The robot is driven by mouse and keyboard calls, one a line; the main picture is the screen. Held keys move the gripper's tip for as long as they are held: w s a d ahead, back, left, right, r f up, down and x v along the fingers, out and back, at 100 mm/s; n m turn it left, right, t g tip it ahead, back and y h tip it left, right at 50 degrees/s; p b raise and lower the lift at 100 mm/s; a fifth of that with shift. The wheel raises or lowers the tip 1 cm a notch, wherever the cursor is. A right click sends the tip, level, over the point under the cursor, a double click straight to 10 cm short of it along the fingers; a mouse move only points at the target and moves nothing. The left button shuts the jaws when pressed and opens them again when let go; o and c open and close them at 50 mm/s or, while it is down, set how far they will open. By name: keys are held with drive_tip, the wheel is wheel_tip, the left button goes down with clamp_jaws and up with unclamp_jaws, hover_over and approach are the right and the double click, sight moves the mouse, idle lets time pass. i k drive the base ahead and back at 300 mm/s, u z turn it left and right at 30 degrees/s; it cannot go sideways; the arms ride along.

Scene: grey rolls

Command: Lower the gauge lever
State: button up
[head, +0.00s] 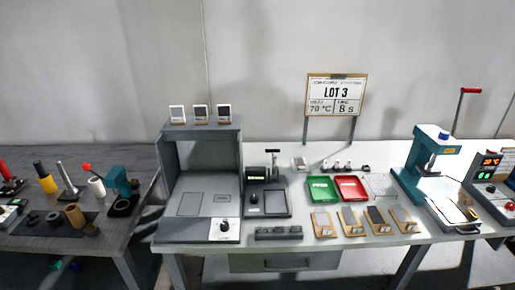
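A small gauge (264,196) with a lit green display stands on the table, just right of the grey booth. A dark upright part with a short black bar on top (272,151) rises at its back right. This looks like the gauge lever, and the bar is up, well above the base. The details are too small to tell more. My gripper is not in view.
A grey booth (172,160) stands left of the gauge, with small framed cards on its roof. A green tray (323,189) and a red tray (351,188) lie to its right. A teal press (408,182) with a raised red-handled lever (470,91) stands further right.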

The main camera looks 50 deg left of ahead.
sight(275, 166)
drive_tip(key=k, duration=0.6)
drive_tip(key=u, duration=1.45)
drive_tip(key=i, duration=0.15)
drive_tip(key=u, duration=0.2)
